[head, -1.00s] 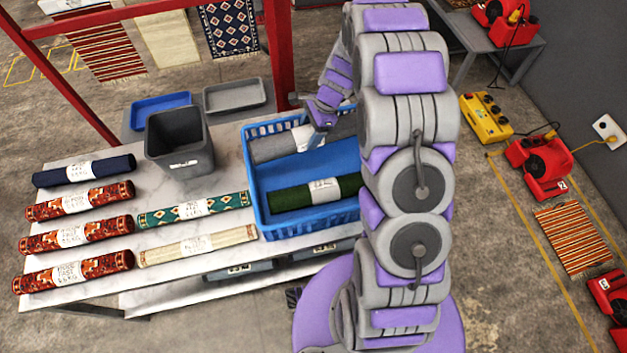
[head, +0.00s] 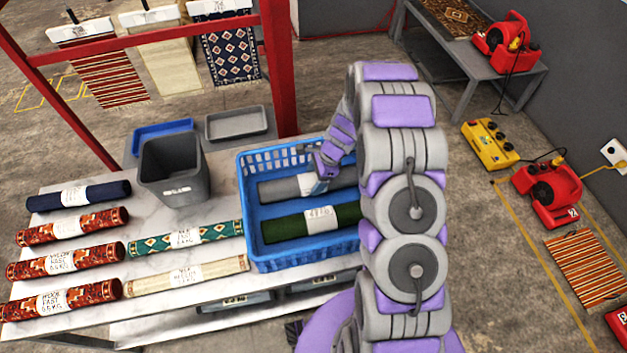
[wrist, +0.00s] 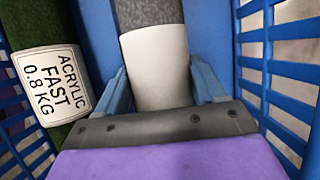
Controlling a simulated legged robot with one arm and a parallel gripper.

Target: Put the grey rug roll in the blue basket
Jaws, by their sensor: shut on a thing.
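The grey rug roll (head: 282,189) with a white label band is inside the blue basket (head: 305,262), toward its back. My gripper (head: 322,172) reaches down into the basket and is shut on the roll at its label band. In the wrist view the grey roll (wrist: 150,12) runs between the two blue fingers of my gripper (wrist: 163,90). Whether the roll touches the basket floor I cannot tell. A green rug roll (head: 284,228) lies in the basket in front of the grey one, and its label reads "ACRYLIC FAST 0.8 KG" in the wrist view.
Several rug rolls, such as a dark blue one (head: 80,196) and a cream one (head: 150,283), lie on the table (head: 60,329) left of the basket. A grey bin (head: 172,172) stands behind them. A red frame post (head: 279,70) rises behind the basket.

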